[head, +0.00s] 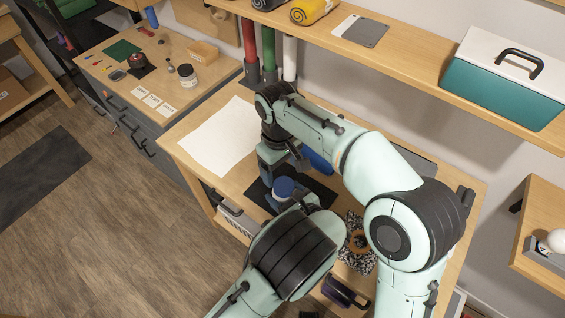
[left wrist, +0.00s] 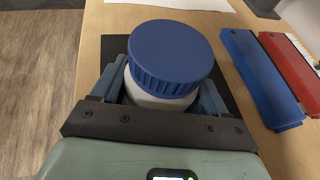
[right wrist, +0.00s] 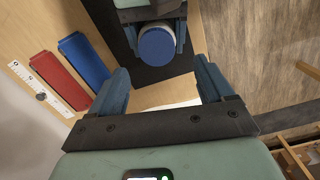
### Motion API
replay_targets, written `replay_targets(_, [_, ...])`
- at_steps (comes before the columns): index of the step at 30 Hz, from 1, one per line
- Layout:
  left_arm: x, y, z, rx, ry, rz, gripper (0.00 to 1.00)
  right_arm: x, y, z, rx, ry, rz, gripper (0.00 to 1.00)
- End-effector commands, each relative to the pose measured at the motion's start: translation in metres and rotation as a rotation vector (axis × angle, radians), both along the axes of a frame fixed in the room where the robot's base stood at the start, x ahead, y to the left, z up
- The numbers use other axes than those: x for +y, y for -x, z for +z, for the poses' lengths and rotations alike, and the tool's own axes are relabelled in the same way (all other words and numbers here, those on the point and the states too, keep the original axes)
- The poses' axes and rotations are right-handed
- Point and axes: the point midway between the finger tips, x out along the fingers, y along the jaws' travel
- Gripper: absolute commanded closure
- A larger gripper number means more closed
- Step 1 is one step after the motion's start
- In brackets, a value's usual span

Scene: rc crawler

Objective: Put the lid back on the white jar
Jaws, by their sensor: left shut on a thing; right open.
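The white jar (left wrist: 150,98) stands upright over a black mat (head: 322,196). The blue lid (left wrist: 170,52) is on top of its mouth, and whether it is fully seated I cannot tell. My left gripper (left wrist: 163,88) is shut around the jar's sides below the lid. In the head view the lid (head: 284,186) shows between my two arms, with most of the jar hidden. My right gripper (right wrist: 160,78) is open and empty, close to the jar; the lid (right wrist: 157,44) shows just beyond its fingertips, not between them.
A blue bar (left wrist: 262,78) and a red bar (left wrist: 292,70) lie beside the mat. White paper (head: 222,135) covers the table's left part. A dark mug (head: 345,292) and a speckled round item (head: 357,240) are near my arms. A shelf (head: 420,68) runs behind.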

Motion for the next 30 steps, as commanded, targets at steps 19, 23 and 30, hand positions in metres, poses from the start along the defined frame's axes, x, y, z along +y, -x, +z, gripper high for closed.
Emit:
replay_targets(19, [0.000,0.000,0.000,-0.001,-0.001,0.000,1.00,-0.004,-0.003,0.005,-0.023,-0.003,-0.209,0.19])
replay_targets(23, [0.000,0.000,0.000,-0.001,-0.001,0.000,1.00,-0.004,-0.003,-0.009,-0.020,-0.001,-0.208,0.19])
replay_targets(30, [0.000,0.000,0.000,-0.001,-0.001,0.000,1.00,-0.005,-0.002,-0.047,-0.021,-0.001,-0.207,0.19])
